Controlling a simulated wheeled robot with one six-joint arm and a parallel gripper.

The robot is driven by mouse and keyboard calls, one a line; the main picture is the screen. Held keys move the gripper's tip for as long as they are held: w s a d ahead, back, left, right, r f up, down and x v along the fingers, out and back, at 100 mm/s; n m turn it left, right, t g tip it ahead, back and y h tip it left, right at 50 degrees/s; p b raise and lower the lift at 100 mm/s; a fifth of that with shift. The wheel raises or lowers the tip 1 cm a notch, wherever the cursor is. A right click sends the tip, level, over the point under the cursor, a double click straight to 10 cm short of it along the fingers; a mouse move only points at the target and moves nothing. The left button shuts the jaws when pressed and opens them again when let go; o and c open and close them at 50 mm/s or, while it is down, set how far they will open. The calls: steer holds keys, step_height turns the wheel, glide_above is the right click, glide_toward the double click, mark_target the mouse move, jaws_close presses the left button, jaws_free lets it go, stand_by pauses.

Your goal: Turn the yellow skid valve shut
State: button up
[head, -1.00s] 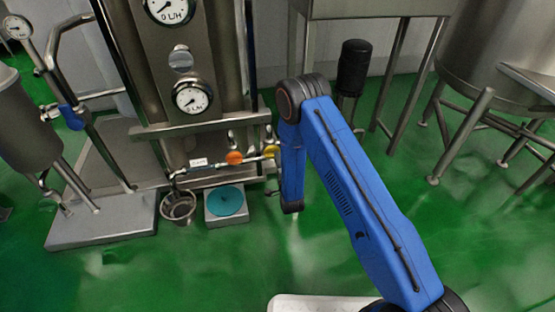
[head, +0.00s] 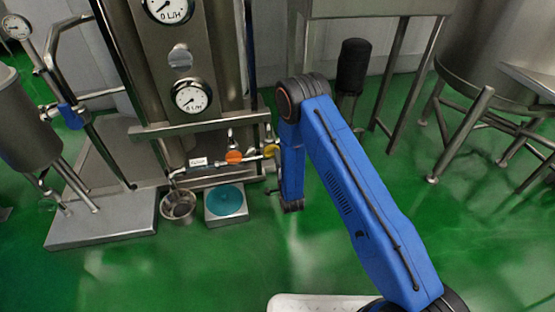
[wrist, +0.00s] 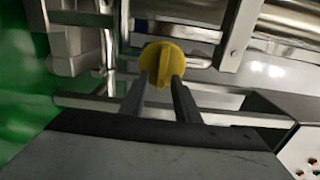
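The yellow skid valve (wrist: 162,63) is a round yellow knob with a raised grip bar across its middle, seen close up in the wrist view. My gripper (wrist: 161,82) has its two grey fingers at the knob, one on each side of the grip bar. A narrow gap shows between the fingers, and whether they press on the bar cannot be told. In the head view the yellow valve (head: 270,150) sits at the right end of the pipe, just left of my blue arm. My gripper is hidden there behind the arm.
An orange valve (head: 234,157) sits on the same pipe to the left. Below stand a metal cup (head: 179,205) and a scale with a teal top (head: 225,201). The skid frame (head: 200,126) is close above.

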steer(key=shift+s, duration=0.1)
steer(key=v, duration=1.7)
steer(key=shift+s+r, duration=0.1)
steer(key=shift+s, duration=0.05)
